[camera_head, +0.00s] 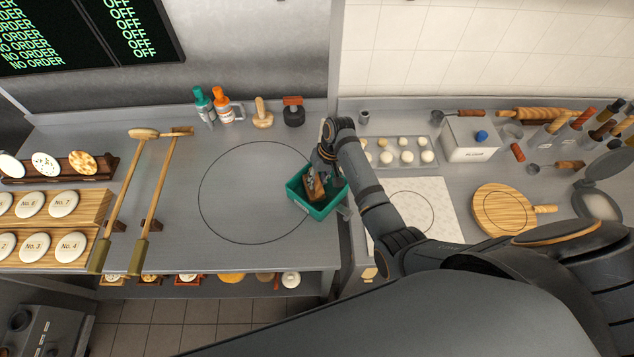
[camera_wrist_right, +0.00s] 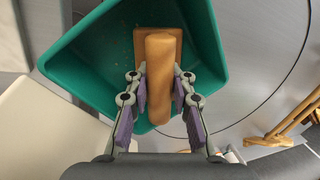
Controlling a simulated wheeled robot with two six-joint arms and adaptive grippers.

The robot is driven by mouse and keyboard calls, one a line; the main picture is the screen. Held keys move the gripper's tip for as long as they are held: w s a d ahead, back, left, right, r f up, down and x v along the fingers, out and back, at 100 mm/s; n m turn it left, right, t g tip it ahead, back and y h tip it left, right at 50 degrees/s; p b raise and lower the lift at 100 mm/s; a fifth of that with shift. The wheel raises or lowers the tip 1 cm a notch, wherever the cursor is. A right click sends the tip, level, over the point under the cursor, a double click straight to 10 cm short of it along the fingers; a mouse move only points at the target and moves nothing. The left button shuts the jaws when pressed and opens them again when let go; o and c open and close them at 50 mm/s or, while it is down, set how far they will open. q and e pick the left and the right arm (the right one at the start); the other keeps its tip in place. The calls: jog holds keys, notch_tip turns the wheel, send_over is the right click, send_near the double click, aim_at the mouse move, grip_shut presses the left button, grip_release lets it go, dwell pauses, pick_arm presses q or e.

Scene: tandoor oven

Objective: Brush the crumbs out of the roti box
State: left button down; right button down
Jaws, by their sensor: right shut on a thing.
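The green roti box (camera_head: 303,203) stands at the right edge of the left steel counter, overlapping the drawn circle. It also fills much of the right wrist view (camera_wrist_right: 85,60). My right gripper (camera_head: 322,172) reaches down into the box from above and is shut on a wooden brush (camera_head: 314,190). In the right wrist view the brush's rounded handle (camera_wrist_right: 160,85) lies between the fingers, with its wider block against the box interior; bristles are hidden. A few tiny crumb-like specks (camera_wrist_right: 119,39) show on the box interior. My left gripper is not in view.
Bottles (camera_head: 221,106) and stamps (camera_head: 262,113) stand along the back. Two long-handled tools (camera_head: 160,195) lie left of the circle. Right of the box are a tray of dough balls (camera_head: 405,152) and a round board (camera_head: 503,208). The counter within the circle is mostly clear.

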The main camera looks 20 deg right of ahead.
aim_at(328, 196)
jog(key=shift+w+d+f, duration=0.1)
jog(key=shift+w+d, duration=0.2)
jog(key=shift+d, duration=0.2)
jog(key=shift+s+d, duration=0.5)
jog(key=shift+s, duration=0.3)
jog(key=shift+s+d, duration=0.5)
jog(key=shift+s, duration=0.25)
jog(key=shift+f, duration=0.1)
jog(key=shift+a, duration=0.1)
jog(key=shift+w+a, duration=0.45)
jog(key=shift+w, duration=0.35)
jog(key=shift+w+a, duration=0.45)
jog(key=shift+w, duration=0.35)
jog(key=shift+r, duration=0.25)
jog(key=shift+r, duration=2.9)
